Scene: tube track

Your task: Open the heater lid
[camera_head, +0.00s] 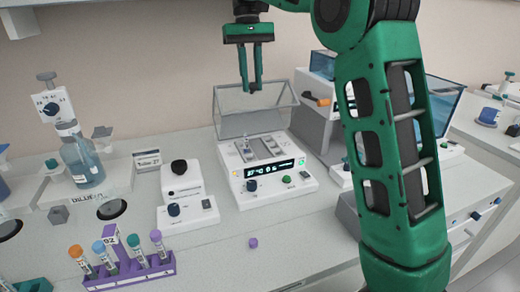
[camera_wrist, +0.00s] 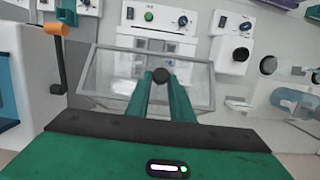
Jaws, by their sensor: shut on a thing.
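The heater (camera_head: 270,185) is a white box with a lit display and a green button. It also shows upside down at the top of the wrist view (camera_wrist: 172,18). Its clear, grey-edged lid (camera_head: 232,124) is raised at the back, and the block under it is uncovered at the front. The lid fills the middle of the wrist view (camera_wrist: 103,75). My gripper (camera_head: 251,88) is at the lid's top edge. In the wrist view its fingers are closed on the lid's dark round knob (camera_wrist: 161,75).
A white device with a black knob (camera_head: 180,180) stands left of the heater. A purple rack (camera_head: 130,272) with capped tubes is at the front left. A purple cap (camera_head: 253,243) lies on the bench. A device with an orange handle (camera_head: 320,100) stands close on the right.

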